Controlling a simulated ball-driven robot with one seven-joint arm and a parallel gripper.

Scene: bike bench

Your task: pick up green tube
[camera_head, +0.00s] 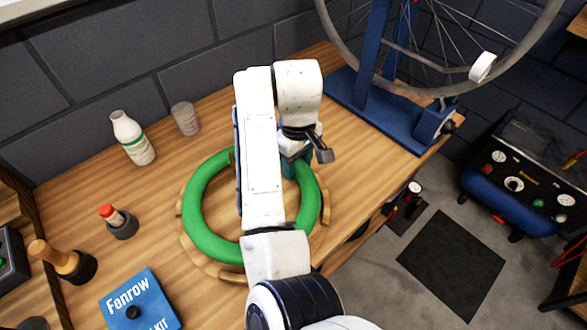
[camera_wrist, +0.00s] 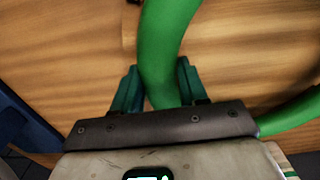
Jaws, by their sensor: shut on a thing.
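The green tube (camera_head: 205,229) is a thick ring on the wooden bench, lying in or over a round wooden holder (camera_head: 184,232). My arm crosses in front of it and hides part of the ring. My gripper (camera_head: 294,166) is at the ring's far right side in the head view. In the wrist view, the tube (camera_wrist: 165,40) runs between the two teal fingers of my gripper (camera_wrist: 155,85), which are shut on it. I cannot tell whether the tube is lifted off the holder.
A white bottle (camera_head: 132,138), a clear cup (camera_head: 185,118), a red-capped small bottle (camera_head: 112,216) in a dark holder and a blue kit box (camera_head: 140,303) stand on the bench. A wheel (camera_head: 457,85) on a blue stand (camera_head: 375,118) is at the back right.

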